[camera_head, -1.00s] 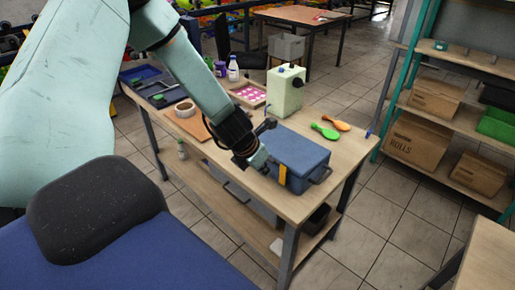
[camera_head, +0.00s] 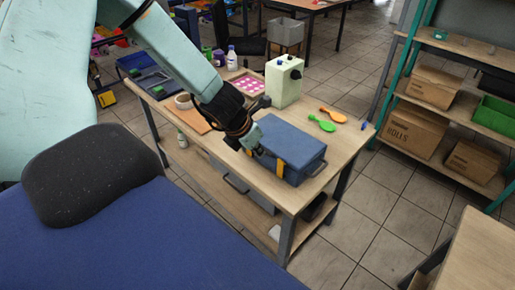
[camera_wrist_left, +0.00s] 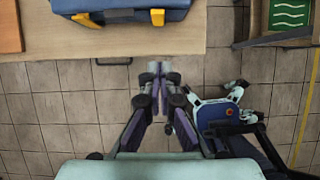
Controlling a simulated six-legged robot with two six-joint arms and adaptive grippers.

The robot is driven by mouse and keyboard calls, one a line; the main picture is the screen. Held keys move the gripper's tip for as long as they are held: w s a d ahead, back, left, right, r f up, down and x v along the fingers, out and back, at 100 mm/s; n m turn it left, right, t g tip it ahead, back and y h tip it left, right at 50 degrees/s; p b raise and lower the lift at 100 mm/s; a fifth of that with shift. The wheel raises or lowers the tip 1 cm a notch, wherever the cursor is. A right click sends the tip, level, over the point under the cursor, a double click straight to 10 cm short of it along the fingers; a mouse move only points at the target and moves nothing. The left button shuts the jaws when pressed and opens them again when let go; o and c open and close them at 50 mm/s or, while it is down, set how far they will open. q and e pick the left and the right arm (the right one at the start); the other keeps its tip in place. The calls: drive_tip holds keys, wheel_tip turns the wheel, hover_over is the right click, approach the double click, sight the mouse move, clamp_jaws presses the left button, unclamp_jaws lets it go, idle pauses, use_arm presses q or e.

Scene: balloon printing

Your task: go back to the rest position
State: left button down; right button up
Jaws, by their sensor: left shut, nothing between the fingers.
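My left gripper (camera_head: 256,151) shows in the head view at the near left side of the blue case, in front of the workbench top. In the left wrist view the left gripper (camera_wrist_left: 157,68) has its fingers together with nothing between them, over the tiled floor beyond the bench edge. The blue case (camera_head: 296,144) with yellow latches sits closed on the workbench (camera_head: 345,138); its lower edge also shows at the top of the left wrist view (camera_wrist_left: 120,5). My right gripper is not seen in either view.
A shelf with cardboard boxes (camera_head: 415,125) stands at the right. Tiled floor (camera_head: 375,205) lies open between.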

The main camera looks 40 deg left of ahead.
use_arm(q)
drive_tip(key=shift+a, duration=0.1)
idle(0.3)
drive_tip(key=s+d+f+m+g+b, duration=0.1)
drive_tip(key=s+d+f+m+b, duration=0.3)
drive_tip(key=s+f+m, duration=0.5)
drive_tip(key=s+d+f+m+g+b, duration=0.2)
drive_tip(key=s+d+f+m+b, duration=0.3)
drive_tip(key=s+f+m+b, duration=0.3)
drive_tip(key=s+d+f+m+g+b, duration=0.2)
drive_tip(key=s+d+f+m+b, duration=0.2)
drive_tip(key=s+f+m, duration=0.7)
wheel_tip(320, 180, down, 4)
drive_tip(key=m+b, duration=0.2)
drive_tip(key=m, duration=0.4)
drive_tip(key=shift+s+d+f, duration=0.15)
drive_tip(key=shift+s+d, duration=0.15)
drive_tip(key=shift+s, duration=0.1)
